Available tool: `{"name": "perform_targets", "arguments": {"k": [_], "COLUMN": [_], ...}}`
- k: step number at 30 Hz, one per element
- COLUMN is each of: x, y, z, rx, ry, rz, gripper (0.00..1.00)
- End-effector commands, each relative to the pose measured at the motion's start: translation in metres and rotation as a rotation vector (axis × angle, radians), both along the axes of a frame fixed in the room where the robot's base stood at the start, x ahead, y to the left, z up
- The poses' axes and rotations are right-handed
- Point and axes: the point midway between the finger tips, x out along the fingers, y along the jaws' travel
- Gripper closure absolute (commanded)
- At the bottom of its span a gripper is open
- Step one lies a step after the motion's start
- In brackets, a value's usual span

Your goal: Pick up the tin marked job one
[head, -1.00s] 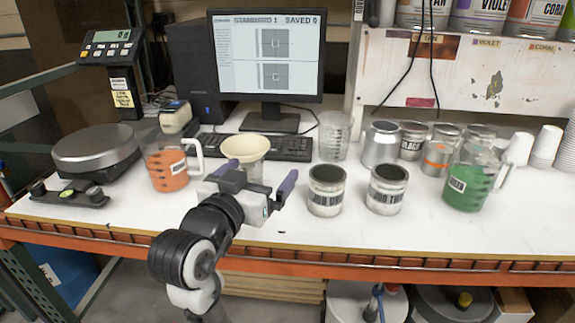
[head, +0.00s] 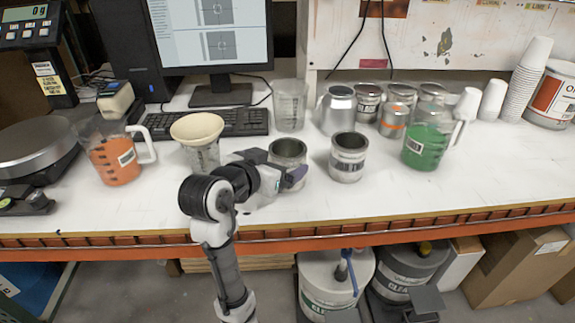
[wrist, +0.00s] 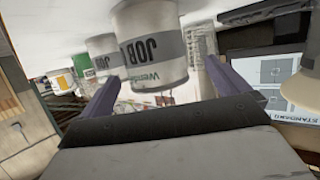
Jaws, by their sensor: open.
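Two open-topped metal tins with pale label bands stand on the white bench: the left tin (head: 287,151) and the right tin (head: 348,157). My gripper (head: 277,168) is open and empty, just in front of the left tin and partly covering it. In the wrist view the nearer tin (wrist: 150,45) shows "JOB" in large letters, in the space ahead of the two purple fingers (wrist: 162,84). A second tin (wrist: 105,52) with "JOB" stands behind it. I cannot read either number.
A funnel on a clear beaker (head: 198,140) stands left of my gripper, with an orange-filled jug (head: 115,158) further left. A green-filled jug (head: 424,146) is right of the tins. Silver cans (head: 338,110) stand behind. The front bench strip is clear.

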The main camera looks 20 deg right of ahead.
Motion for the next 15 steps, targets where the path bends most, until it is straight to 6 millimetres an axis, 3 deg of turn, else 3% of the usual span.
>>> {"name": "perform_targets", "arguments": {"k": [6, 15], "x": [0.014, 0.025], "y": [-0.029, -0.039], "z": [-0.007, -0.014], "rx": [0.002, 0.001], "ry": [0.004, 0.001], "rz": [-0.003, -0.001], "gripper": [0.00, 0.00]}}
